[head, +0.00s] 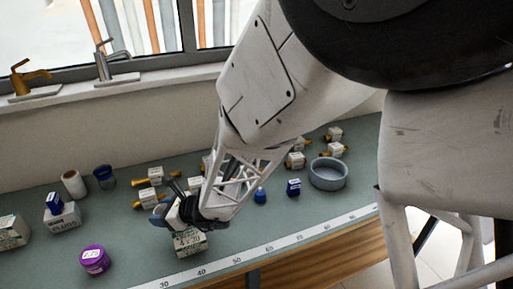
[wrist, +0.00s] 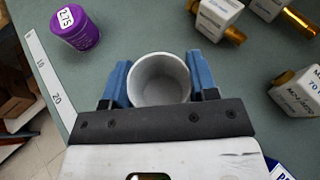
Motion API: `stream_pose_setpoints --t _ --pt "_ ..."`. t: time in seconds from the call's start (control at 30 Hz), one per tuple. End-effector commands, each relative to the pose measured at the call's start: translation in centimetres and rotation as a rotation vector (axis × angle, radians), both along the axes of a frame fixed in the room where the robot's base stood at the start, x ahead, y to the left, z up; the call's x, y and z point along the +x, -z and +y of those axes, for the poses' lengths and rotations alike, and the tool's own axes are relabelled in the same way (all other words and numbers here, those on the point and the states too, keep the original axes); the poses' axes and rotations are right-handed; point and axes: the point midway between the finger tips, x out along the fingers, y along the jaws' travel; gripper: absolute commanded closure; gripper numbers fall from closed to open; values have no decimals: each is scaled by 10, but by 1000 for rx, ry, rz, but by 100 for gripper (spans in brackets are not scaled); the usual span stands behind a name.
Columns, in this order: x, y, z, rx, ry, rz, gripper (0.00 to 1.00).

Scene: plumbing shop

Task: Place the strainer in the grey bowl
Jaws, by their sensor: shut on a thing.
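The grey bowl (head: 328,174) is a low round dish at the right end of the green-grey counter. My gripper (head: 168,212) is over the middle front of the counter, well to the left of the bowl. In the wrist view its blue fingers (wrist: 159,72) are shut on both sides of a pale, round, hollow cup-shaped piece, which I take to be the strainer (wrist: 160,100). Its open end faces the camera. In the head view the gripper largely hides it. I cannot tell whether it touches the counter.
A white box (head: 190,242) stands just below the gripper. A purple tub (head: 95,260) is to the left. A ruler strip (head: 285,241) runs along the front edge.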

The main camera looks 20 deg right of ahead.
Motion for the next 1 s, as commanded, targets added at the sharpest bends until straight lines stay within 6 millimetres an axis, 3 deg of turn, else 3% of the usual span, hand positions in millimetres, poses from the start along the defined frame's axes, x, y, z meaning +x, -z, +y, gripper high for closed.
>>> stream_pose_setpoints --t 0.5,1.0 --pt "43 -14 -97 4 150 0 69" --pt "67 -29 -196 6 293 0 69"
